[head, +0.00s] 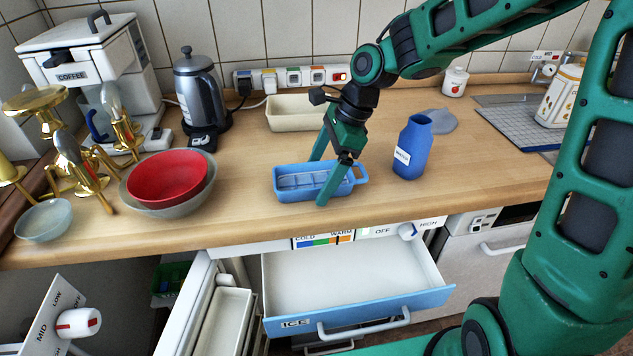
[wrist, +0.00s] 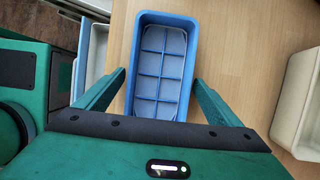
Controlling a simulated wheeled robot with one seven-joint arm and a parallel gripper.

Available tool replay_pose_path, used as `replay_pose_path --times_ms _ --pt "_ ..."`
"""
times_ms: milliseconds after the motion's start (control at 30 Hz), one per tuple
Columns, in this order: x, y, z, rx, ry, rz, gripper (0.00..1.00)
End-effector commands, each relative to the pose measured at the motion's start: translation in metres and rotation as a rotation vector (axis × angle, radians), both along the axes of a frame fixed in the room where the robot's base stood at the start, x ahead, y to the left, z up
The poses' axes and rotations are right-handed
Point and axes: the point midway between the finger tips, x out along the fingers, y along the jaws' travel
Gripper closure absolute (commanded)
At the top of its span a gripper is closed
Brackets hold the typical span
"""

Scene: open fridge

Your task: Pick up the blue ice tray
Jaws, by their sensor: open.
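The blue ice tray (head: 289,190) lies on the wooden counter near its front edge, above the open drawer. It has a grid of compartments and a handle at its right end in the head view. My gripper (head: 321,180) is over the tray's right part, pointing down, with one finger on the far side and one on the near side. In the wrist view the tray (wrist: 185,70) stretches out between the two open fingers (wrist: 160,95). The fingers look apart from its walls. The tray's handle end is hidden in the wrist view.
A blue bottle (head: 412,150) stands right of the tray. A cream container (head: 292,113) is behind it. A red bowl (head: 166,178) in a grey bowl is to the left. The open ICE drawer (head: 350,280) juts out below the counter. Counter around the tray is clear.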

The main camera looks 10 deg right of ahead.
Motion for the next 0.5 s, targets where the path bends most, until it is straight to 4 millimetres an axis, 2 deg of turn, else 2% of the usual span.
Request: replay_pose_path --times_ms 233,267,467,500 --pt "0.0 0.0012 -0.002 0.0 -0.001 0.001 0.12" --pt "0.0 0.0012 -0.002 0.0 -0.001 0.001 0.15" --pt "0.0001 0.0012 -0.0018 0.0 -0.001 0.001 0.62" --pt "0.0003 0.0013 -0.0016 0.001 -0.003 0.001 0.63"
